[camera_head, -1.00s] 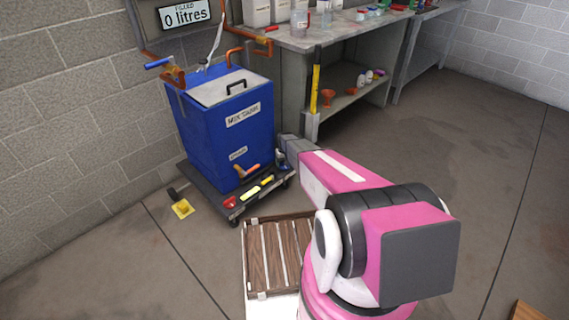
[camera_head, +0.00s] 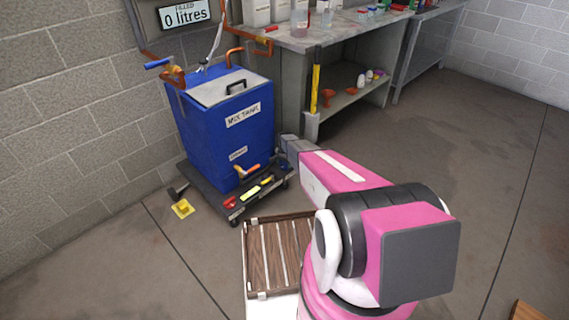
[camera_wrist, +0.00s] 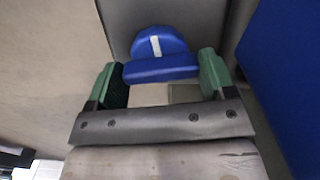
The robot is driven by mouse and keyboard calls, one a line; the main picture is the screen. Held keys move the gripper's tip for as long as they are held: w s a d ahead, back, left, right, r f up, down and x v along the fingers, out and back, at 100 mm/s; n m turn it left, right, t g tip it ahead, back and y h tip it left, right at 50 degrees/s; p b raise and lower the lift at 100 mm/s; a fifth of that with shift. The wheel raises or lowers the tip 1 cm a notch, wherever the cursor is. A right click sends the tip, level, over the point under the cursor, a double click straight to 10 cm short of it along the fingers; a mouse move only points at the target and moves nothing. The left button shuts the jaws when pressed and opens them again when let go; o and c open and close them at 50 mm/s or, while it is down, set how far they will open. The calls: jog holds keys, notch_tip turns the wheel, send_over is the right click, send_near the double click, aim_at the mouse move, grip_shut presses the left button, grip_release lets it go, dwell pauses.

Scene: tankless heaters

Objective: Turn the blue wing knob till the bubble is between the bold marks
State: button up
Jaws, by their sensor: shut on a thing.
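The blue wing knob (camera_wrist: 160,58) has a white stripe on its round face and sits between the two green fingertips in the wrist view. My gripper (camera_wrist: 161,77) is shut on the knob's wing. In the head view my gripper reaches the right side of the dark wheeled cart (camera_head: 232,212), beside the blue mix tank (camera_head: 213,150). The knob is small there and mostly hidden by my arm. I cannot make out a bubble or bold marks in either view.
A slatted wooden pallet (camera_head: 278,258) is in front.

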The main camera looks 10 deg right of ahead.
jog(key=shift+m, duration=1)
jog(key=o, duration=0.9)
jog(key=shift+r, duration=0.15)
notch_tip(320, 180, up, 10)
jog(key=shift+r, duration=0.25)
